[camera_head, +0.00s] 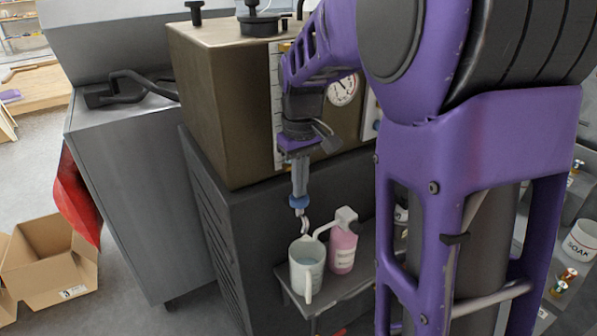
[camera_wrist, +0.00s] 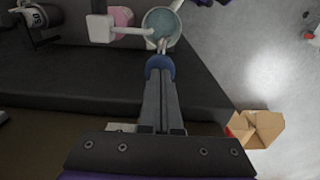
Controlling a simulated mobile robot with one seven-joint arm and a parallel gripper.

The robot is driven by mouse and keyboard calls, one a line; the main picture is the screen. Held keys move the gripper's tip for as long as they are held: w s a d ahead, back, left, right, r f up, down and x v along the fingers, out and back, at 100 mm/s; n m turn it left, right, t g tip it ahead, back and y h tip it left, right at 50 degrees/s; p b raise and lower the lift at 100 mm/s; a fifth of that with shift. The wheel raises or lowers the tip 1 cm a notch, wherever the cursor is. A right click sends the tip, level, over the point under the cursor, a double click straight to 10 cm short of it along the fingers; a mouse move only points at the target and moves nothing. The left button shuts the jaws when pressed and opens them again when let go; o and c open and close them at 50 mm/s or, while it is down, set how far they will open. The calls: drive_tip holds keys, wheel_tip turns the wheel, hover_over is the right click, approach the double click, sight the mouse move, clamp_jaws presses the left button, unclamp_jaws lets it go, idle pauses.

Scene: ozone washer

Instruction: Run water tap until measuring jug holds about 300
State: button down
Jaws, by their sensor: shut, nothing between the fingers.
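The pale measuring jug (camera_head: 306,266) stands upright on a small grey shelf, below the water tap. The wrist view looks into the jug (camera_wrist: 174,29), where bluish liquid shows; I cannot read its level. The tap has a blue part (camera_head: 299,202) and a hooked metal spout (camera_head: 303,223) over the jug. The blue part also shows in the wrist view (camera_wrist: 160,66). My gripper (camera_head: 300,188) is shut and empty, pointing down at the blue part. In the wrist view its fingertips (camera_wrist: 160,80) meet the blue part's edge; I cannot tell whether they touch.
A pink pump bottle (camera_head: 342,250) stands right beside the jug, its white nozzle reaching toward the jug. The shelf (camera_head: 330,296) is narrow. A dark cabinet (camera_head: 240,230) and brass-coloured box (camera_head: 225,105) stand close behind. An open cardboard box (camera_head: 50,262) lies on the floor at left.

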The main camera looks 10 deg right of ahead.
drive_tip(key=shift+f, duration=0.1)
drive_tip(key=shift+s+f+b, duration=0.2)
drive_tip(key=shift+f+b, duration=0.25)
drive_tip(key=shift+f, duration=1)
wheel_tip(320, 180, up, 15)
drive_tip(key=p, duration=0.5)
